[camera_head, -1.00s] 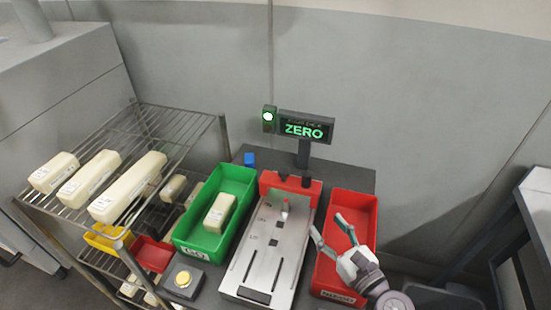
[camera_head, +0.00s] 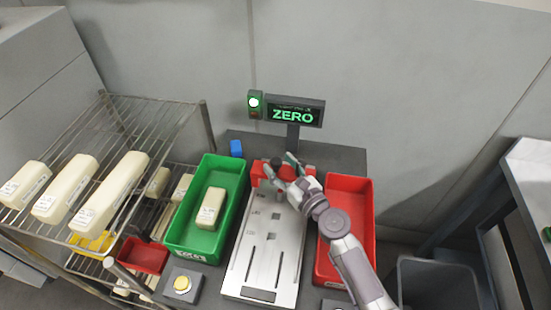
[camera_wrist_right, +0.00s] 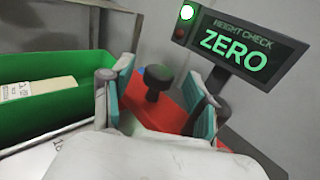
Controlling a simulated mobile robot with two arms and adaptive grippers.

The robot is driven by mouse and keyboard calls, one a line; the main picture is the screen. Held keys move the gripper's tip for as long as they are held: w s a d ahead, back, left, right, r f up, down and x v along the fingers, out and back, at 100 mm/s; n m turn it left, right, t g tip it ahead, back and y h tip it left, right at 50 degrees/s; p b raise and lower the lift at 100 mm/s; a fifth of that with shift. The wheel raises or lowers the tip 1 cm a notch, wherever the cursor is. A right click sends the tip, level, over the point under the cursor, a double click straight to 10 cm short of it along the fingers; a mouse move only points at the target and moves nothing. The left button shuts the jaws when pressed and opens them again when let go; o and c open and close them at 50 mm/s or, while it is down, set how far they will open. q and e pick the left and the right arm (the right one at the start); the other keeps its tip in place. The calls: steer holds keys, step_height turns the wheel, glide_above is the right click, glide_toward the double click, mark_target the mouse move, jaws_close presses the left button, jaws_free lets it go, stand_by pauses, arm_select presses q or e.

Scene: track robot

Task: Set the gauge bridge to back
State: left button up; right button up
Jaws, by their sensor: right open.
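The gauge bridge (camera_head: 257,172) is a red bar with black knobs across the far end of a silver gauge plate (camera_head: 266,240). My right gripper (camera_head: 280,168) is over it in the head view and hides its middle. In the right wrist view, the open fingers (camera_wrist_right: 158,100) stand on either side of a black knob (camera_wrist_right: 158,78) on the red bridge. I cannot tell whether either finger touches it. The position marks on the plate are too small to read. My left gripper is not in view.
A green bin (camera_head: 180,235) holding a pale block (camera_head: 210,208) stands left of the plate. A red bin (camera_head: 348,186) stands right. A display (camera_head: 295,111) behind reads ZERO, its lamp green. A yellow button (camera_head: 182,284) is at front left. A wire rack (camera_head: 120,125) holds more blocks.

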steer(key=shift+x, duration=1.1)
jaws_close()
